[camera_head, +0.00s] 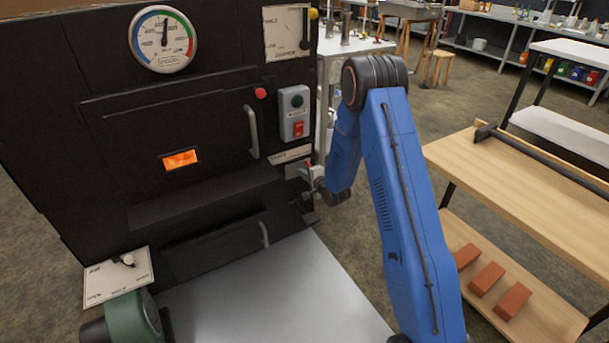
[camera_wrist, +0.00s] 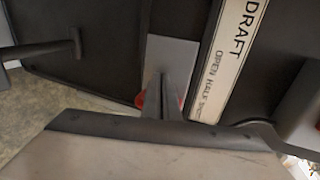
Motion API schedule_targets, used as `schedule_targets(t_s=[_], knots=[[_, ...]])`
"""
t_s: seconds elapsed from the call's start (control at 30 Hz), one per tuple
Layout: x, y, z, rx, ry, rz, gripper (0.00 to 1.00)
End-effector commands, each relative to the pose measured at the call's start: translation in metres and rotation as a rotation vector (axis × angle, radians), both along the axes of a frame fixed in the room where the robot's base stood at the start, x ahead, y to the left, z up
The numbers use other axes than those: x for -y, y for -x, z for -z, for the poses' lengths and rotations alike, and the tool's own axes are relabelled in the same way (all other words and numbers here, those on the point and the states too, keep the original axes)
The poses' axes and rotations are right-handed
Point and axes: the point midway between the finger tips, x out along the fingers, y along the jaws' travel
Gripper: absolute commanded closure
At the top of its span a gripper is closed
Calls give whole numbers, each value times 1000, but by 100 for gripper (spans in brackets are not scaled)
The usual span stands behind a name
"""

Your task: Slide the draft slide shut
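The draft slide's white label strip (camera_head: 291,153) is on the right end of the black evaporator front. In the wrist view the label (camera_wrist: 228,62) reads DRAFT, OPEN, HALF and a partly hidden last word. A grey plate (camera_wrist: 172,55), which looks like part of the slide, lies beside the label; it also shows below the strip in the head view (camera_head: 296,169). My gripper (camera_head: 310,183) is at this plate. In the wrist view dark finger-like parts (camera_wrist: 165,92) stand in front of the plate, with red showing on both sides. Whether they grip anything is unclear.
A bar handle (camera_head: 251,132) and a lower handle (camera_head: 265,234) stick out near my gripper. A switch box (camera_head: 294,113) is above the label. A grey metal surface (camera_head: 275,295) lies in front. A wooden bench (camera_head: 500,185) with bricks below stands at right.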

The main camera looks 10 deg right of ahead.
Motion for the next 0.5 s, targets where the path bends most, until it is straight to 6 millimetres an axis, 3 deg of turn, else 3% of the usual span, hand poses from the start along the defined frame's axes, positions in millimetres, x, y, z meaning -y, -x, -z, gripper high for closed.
schedule_targets(t_s=[0.5], knots=[[2, -7, -2, 7, 0, -3, 100]])
